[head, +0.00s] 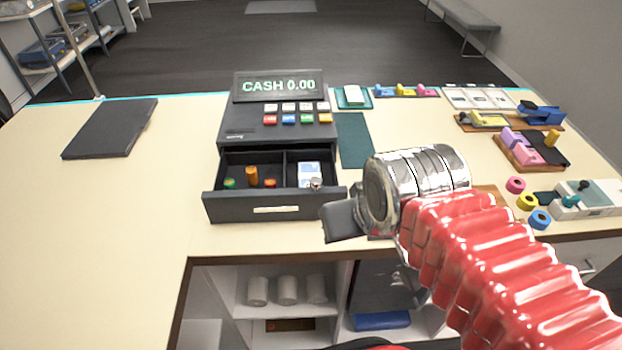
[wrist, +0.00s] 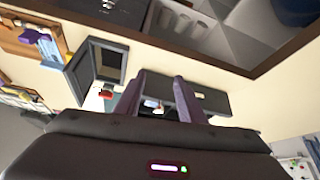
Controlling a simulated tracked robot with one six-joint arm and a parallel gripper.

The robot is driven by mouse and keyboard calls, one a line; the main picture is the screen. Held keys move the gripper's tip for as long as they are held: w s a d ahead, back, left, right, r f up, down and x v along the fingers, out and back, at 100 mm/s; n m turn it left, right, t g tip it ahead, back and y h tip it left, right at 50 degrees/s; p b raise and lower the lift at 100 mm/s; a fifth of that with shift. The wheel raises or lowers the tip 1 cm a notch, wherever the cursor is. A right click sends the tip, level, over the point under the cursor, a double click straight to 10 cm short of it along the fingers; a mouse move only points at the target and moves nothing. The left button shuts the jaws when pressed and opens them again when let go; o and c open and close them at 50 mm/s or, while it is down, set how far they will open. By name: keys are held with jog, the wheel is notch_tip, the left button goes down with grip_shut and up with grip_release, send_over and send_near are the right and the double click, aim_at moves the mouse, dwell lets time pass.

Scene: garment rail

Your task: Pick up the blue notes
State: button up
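The blue notes (head: 309,170) appear as a small white-and-blue stack in the right compartment of the open cash drawer (head: 265,210). My gripper (wrist: 155,86) shows in the wrist view with its two dark fingers apart. A small pale patch (wrist: 152,103) shows between the fingers, over the drawer; I cannot tell whether it is the notes. In the head view my gripper is a dark block at the drawer's front right corner, and its fingertips are not clear. Nothing is seen held.
The cash register (head: 277,110) stands behind the drawer. Its left compartment holds small green, orange and red pieces (head: 252,176). Pink, yellow and blue rings (head: 527,202) and a white device (head: 590,197) are at right. A dark flat panel (head: 110,128) lies left; the counter around it is clear.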

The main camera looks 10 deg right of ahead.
jog(key=shift+o, duration=1.4)
jog(key=shift+w+r, duration=0.25)
jog(key=shift+w, duration=0.2)
jog(key=shift+o, duration=0.7)
jog(key=w+r+m+g, duration=0.1)
jog(key=w+r, duration=0.2)
jog(key=w, duration=0.6)
jog(key=shift+a, duration=0.2)
jog(key=w+f+m+g, duration=0.1)
jog(key=w, duration=1.1)
jog(key=shift+a+f+h, duration=0.2)
jog(key=shift+a+h, duration=0.05)
jog(key=shift+h, duration=0.05)
jog(key=shift+g, duration=0.3)
jog(key=x, duration=0.8)
jog(key=shift+w+f, duration=0.1)
jog(key=shift+f, duration=0.2)
